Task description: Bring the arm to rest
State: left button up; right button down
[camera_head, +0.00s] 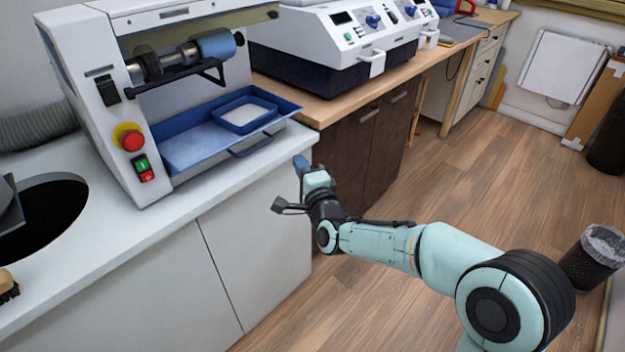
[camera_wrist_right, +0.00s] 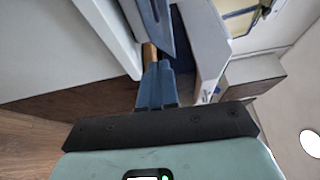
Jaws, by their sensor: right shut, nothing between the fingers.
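My right arm reaches in from the lower right in the head view. Its gripper (camera_head: 301,165) is beside the front edge of the white counter, near the corner by the wooden bench. The gripper's blue fingers also show in the right wrist view (camera_wrist_right: 156,75), close together with nothing held between them. I cannot tell from these views whether the fingers touch the counter edge. My left gripper is not in view.
A grinding machine (camera_head: 115,95) with a blue tray (camera_head: 190,150) stands on the white counter (camera_head: 75,265). A white and dark blue machine (camera_head: 300,55) stands on the wooden bench (camera_head: 325,108). A waste bin (camera_head: 588,268) stands at right. The wooden floor (camera_head: 470,180) between is clear.

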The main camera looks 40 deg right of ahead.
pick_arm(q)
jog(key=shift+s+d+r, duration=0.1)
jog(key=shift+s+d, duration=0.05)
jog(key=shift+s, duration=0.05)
pick_arm(e)
jog(key=shift+v, duration=2.25)
jog(key=shift+d, duration=0.1)
